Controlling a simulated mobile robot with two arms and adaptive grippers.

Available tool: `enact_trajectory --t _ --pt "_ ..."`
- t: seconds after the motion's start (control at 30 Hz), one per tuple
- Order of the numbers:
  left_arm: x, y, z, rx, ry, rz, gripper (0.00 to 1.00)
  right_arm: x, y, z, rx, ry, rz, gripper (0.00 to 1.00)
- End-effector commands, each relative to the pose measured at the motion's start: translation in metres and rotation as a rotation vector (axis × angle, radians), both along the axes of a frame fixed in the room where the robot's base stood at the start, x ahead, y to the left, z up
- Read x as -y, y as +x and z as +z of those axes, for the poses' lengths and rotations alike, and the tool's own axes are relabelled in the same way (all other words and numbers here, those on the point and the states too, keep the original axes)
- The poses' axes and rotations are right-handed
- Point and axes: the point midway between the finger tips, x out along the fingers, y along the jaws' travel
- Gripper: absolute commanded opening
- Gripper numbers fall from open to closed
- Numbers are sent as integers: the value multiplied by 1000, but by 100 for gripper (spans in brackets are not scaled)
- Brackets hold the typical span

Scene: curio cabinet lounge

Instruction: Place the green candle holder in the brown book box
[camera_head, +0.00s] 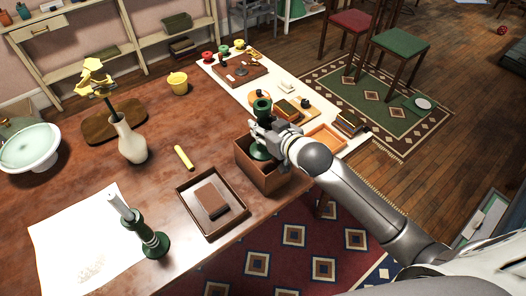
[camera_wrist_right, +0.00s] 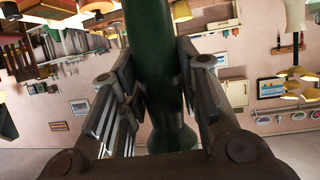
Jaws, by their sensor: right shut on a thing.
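The green candle holder (camera_head: 262,106) is upright in my right gripper (camera_head: 262,130). Its lower part shows over the opening of the brown book box (camera_head: 277,185); I cannot tell whether its base touches the box floor. In the right wrist view, the green stem (camera_wrist_right: 153,50) stands between the two fingers of my right gripper (camera_wrist_right: 155,95), which are shut on it. A second green holder (camera_head: 153,242) with a pale candle stands at the near left of the table. My left gripper is not in view.
A dark tray (camera_head: 187,198) with a brown block (camera_head: 211,199) lies left of the box. Small items crowd the pale strip behind the box.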

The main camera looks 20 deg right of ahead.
Motion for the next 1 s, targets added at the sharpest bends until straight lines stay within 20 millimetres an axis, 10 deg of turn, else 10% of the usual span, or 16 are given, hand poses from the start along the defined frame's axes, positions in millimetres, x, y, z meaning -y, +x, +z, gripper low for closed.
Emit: enact_trajectory --t 0.6,1.0 --pt "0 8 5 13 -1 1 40 0 0 -92 1 1 0 0" --pt "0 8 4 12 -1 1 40 -1 1 -100 4 1 0 0"
